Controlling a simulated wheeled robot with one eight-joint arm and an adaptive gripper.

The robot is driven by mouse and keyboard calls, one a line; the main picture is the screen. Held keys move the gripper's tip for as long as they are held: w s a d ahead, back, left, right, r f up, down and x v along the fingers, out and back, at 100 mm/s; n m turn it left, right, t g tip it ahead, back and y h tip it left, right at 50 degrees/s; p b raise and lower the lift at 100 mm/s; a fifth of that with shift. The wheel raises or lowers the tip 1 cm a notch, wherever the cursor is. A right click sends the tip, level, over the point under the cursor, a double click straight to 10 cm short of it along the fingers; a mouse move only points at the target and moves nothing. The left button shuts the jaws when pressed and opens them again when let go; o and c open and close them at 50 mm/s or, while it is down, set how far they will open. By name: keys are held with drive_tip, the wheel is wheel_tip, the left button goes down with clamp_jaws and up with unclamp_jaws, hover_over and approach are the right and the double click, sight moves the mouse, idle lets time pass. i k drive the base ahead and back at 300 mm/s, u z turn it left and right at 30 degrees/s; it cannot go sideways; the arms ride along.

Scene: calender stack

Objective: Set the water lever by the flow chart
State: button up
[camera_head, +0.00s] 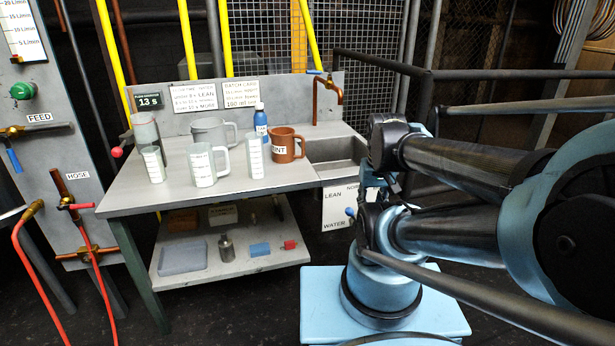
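A white panel (336,217) hangs below the sink front, marked LEAN, WATER and a partly hidden word beginning NOR. A lever with a blue knob (350,212) shows at its right side. My arm hides the panel's right part. My gripper (369,192) appears to be beside the panel, small and dark against my arm links; its fingers cannot be made out. A chart card (194,97) on the backboard carries a line with LEAN and a lower line with MORE. A dark display (149,101) to its left reads 13 s.
A batch card (240,93) hangs right of the chart. Measuring cups, a blue bottle (260,121) and a brown jug (287,145) stand on the bench (120,195). A copper tap (328,90) rises over the sink (345,153). Red hoses (85,245) hang at left.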

sight(348, 211)
drive_tip(key=u, duration=1.85)
drive_tip(key=k, duration=0.75)
drive_tip(key=z, duration=0.3)
